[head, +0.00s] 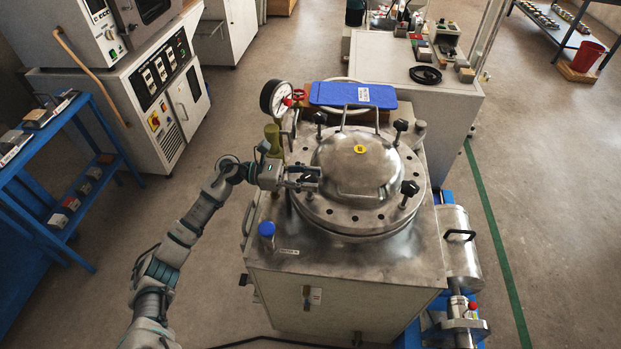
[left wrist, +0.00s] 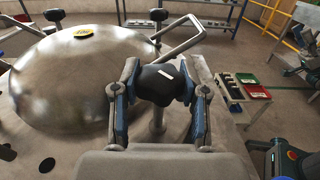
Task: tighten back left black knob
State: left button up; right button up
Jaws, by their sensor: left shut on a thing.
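The steel vessel lid (head: 357,165) is a domed disc with black knobs around its rim. My left gripper (head: 312,180) reaches in from the left at the near-left side of the rim in the head view. In the left wrist view, my left gripper (left wrist: 162,96) is shut on a black knob (left wrist: 162,84), with a finger on each side. The gripper largely hides this knob in the head view. Another black knob (head: 320,118) stands free at the back left of the rim. Free knobs also stand at the back right (head: 400,125) and front right (head: 409,189).
A pressure gauge (head: 275,97) and red valve handle (head: 298,94) rise behind the gripper. A blue clipboard (head: 353,94) lies behind the lid. A metal handle (left wrist: 182,37) stands beside the dome. A blue cap (head: 266,229) sits at the cabinet's front left.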

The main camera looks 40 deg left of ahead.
pick_arm(q)
jog(key=shift+a, duration=0.1)
jog(key=o, duration=1)
jog(key=shift+w, duration=0.1)
jog(key=shift+o, duration=0.7)
jog(key=shift+a, duration=0.15)
jog(key=v, duration=1.1)
jog(key=shift+a+f, duration=0.2)
jog(key=shift+a, duration=0.15)
